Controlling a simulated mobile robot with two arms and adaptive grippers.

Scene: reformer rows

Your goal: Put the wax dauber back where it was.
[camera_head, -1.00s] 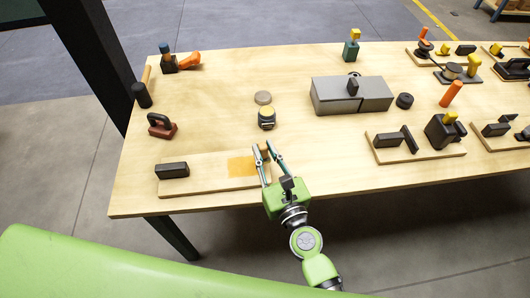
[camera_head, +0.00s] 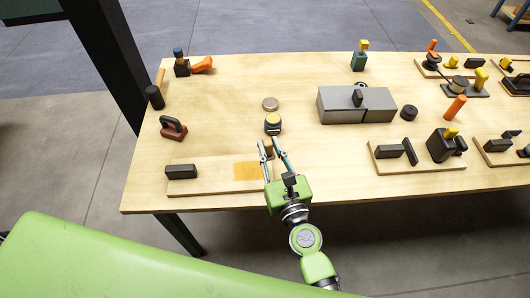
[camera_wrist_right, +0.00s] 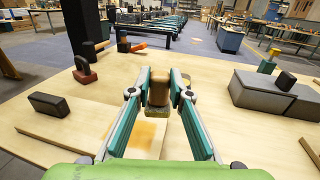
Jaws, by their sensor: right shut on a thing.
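My right gripper (camera_head: 270,146) is shut on the wax dauber, above the board's right end. In the right wrist view the dauber (camera_wrist_right: 158,90) is a short brown handle between the fingertips (camera_wrist_right: 159,88), with a yellowish pad below. A round dark jar with a yellow top (camera_head: 273,122) stands just beyond the fingertips. A flat round tan disc (camera_head: 270,104) lies behind the jar. The pale board (camera_head: 205,187) bears an orange-yellow patch (camera_head: 246,171), which also shows in the right wrist view (camera_wrist_right: 140,132). My left gripper is not in view.
A black block (camera_head: 181,172) sits on the board's left end. A red-brown tool with a dark handle (camera_head: 173,129) is farther left. A grey box (camera_head: 340,105) and a black round piece (camera_head: 409,112) stand right of the jar.

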